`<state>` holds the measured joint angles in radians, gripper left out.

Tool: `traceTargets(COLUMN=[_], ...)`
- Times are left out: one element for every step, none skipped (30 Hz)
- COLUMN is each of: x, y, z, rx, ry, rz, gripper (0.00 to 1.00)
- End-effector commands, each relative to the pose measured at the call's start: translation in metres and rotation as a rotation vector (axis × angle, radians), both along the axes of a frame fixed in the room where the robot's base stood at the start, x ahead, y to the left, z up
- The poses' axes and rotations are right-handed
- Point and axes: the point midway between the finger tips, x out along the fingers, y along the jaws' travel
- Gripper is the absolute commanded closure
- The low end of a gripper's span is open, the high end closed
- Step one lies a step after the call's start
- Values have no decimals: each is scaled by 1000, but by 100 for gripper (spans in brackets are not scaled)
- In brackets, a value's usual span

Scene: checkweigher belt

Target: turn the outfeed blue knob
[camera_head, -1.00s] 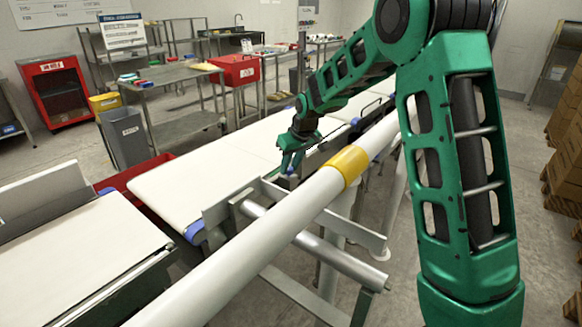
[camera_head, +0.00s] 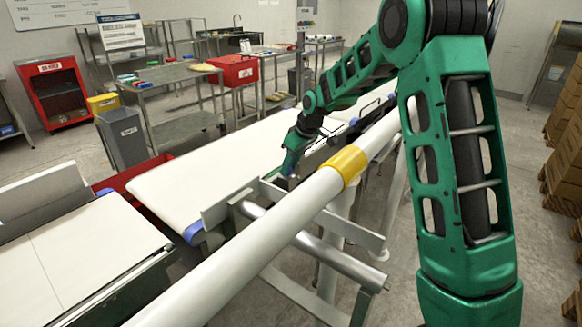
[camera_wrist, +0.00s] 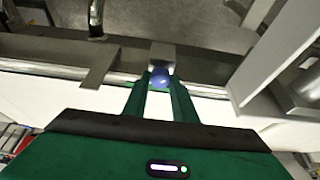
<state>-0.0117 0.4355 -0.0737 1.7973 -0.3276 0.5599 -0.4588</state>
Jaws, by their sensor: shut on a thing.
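The blue knob (camera_wrist: 161,78) shows in the wrist view between the tips of my gripper (camera_wrist: 160,88), in front of a small grey block (camera_wrist: 162,56) at the belt's side. My two green fingers are shut on the knob, one on each side of it. In the head view my gripper (camera_head: 288,168) points down at the near side of the white belt (camera_head: 205,165). There the knob is hidden by my gripper and the metalwork.
A thick grey pipe with a yellow band (camera_head: 348,163) runs across in front of the belt. Metal side plates and a roller (camera_head: 300,235) stand close by. A second white belt (camera_head: 75,250) lies at the left. A red bin (camera_head: 130,178) is behind the gap.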

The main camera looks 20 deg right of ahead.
Motion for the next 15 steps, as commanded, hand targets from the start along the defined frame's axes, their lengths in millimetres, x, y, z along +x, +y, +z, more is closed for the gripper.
traceTargets(x=[1, 1, 1, 1, 1, 1, 1, 1, 1, 1, 1, 1, 1, 0, 0], y=[-6, -6, -6, -6, -6, -5, -5, -4, -4, -3, -3, -3, -3, -3, -3], z=[0, 1, 0, 1, 0, 0, 0, 0, 0, 0, 0, 0, 1, 1, 3], rx=[-5, -5, -5, -5, -5, -4, -4, -4, -4, -3, -3, -3, -2, -2, -2], ry=[-2, -2, -2, -2, -2, -2, -1, -2, -1, -1, -1, -1, -1, -1, -1], rz=[-11, -11, -11, -11, -11, -10, -9, -8, -7, -7, -7, -6, -5, -5, -5], gripper=[98, 98, 68, 61, 57, 57, 57, 57, 57, 57, 57, 57, 57, 57, 57])
